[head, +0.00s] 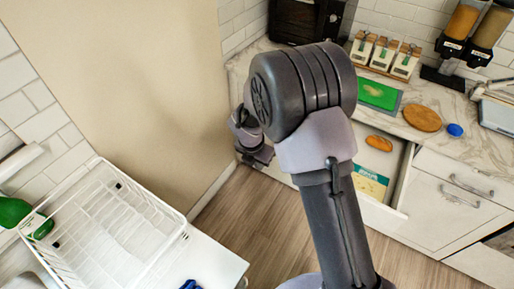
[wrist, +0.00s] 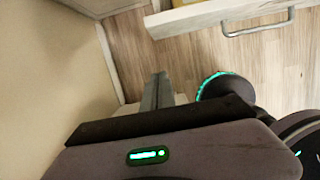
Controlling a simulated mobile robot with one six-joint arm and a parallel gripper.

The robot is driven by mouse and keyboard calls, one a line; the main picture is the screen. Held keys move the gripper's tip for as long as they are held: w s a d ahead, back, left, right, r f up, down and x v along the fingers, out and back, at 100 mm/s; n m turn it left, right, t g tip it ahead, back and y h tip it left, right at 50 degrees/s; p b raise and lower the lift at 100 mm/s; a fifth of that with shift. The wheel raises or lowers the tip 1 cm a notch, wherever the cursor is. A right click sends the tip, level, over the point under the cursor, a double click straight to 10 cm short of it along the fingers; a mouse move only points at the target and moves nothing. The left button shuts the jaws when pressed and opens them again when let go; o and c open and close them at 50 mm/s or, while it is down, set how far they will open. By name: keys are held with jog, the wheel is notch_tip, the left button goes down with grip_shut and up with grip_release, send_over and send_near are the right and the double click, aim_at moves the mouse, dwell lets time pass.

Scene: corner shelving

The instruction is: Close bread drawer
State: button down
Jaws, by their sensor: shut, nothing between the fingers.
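The bread drawer (head: 403,180) is pulled open below the right-hand counter in the head view. An orange-brown bread loaf (head: 379,143) and a flat box with a teal and yellow face (head: 370,182) lie inside. My arm hides the drawer's left part. In the wrist view, a pale drawer front with a metal bar handle (wrist: 258,28) shows at the top. My gripper (head: 260,157) is left of the drawer, partly behind my arm. In the wrist view its fingers (wrist: 157,80) are shut and empty, apart from the handle.
The counter above holds a green board (head: 378,95), a round wooden board (head: 422,118), a blue item (head: 455,130) and several canisters (head: 383,53). A white wire rack (head: 110,225) stands at left. A beige wall (head: 130,90) is close left of my gripper; wooden floor (head: 245,215) is clear.

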jog(key=w+d+f+b, duration=0.4)
jog(key=w+f+b, duration=0.1)
jog(key=f, duration=0.5)
jog(key=shift+w, duration=0.25)
jog(key=shift+r, duration=0.1)
